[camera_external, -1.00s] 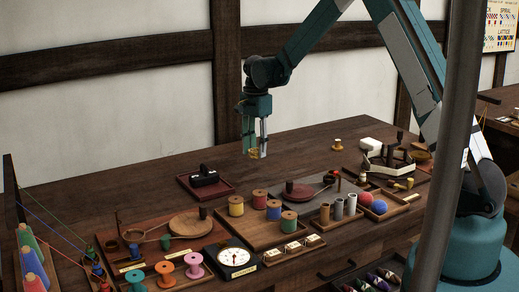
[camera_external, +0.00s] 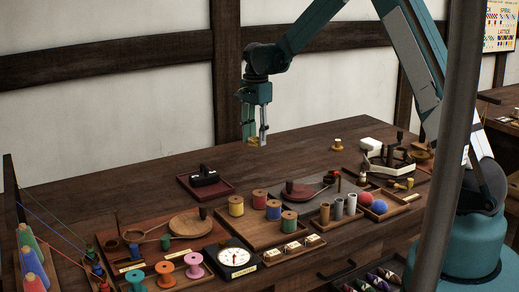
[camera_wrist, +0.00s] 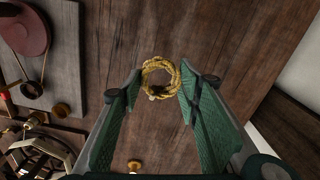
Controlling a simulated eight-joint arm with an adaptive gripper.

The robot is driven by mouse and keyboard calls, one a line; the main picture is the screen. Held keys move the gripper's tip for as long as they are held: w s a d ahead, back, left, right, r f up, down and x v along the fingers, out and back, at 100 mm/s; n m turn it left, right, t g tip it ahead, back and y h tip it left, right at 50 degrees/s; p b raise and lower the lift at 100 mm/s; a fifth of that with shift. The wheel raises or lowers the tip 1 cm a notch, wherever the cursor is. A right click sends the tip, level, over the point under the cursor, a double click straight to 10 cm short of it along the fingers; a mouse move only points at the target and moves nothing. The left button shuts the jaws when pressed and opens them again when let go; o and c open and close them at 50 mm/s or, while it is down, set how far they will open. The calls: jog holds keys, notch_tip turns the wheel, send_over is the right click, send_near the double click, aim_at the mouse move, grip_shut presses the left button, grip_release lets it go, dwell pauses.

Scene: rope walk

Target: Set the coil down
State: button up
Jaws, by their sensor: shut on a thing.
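A yellow rope coil (camera_wrist: 161,77) is held between the fingertips of my gripper (camera_wrist: 160,85) in the wrist view. It also shows in the external view as a small golden shape (camera_external: 253,142) at the fingertips. My gripper (camera_external: 254,138) points downward, shut on the coil, above the rear part of the dark wooden table (camera_external: 130,190). The coil hangs in the air, apart from the tabletop. Its far side is too small to make out in the external view.
A dark red tray with a black-handled object (camera_external: 205,180) stands left of the gripper. Spool boards (camera_external: 260,225) and a dial scale (camera_external: 236,260) lie toward the front. The table behind and around the coil is bare.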

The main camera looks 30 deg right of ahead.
jog(key=d+n, duration=0.2)
jog(key=d, duration=2.2)
jog(key=shift+n+b, duration=0.35)
jog(key=shift+n, duration=0.05)
send_over(307, 157)
jog(key=shift+s+f+b, duration=0.1)
jog(key=shift+f+b, duration=0.25)
jog(key=shift+f, duration=2.65)
jog(key=shift+f, duration=1.9)
jog(key=shift+f+b, duration=0.15)
jog(key=shift+b, duration=0.2)
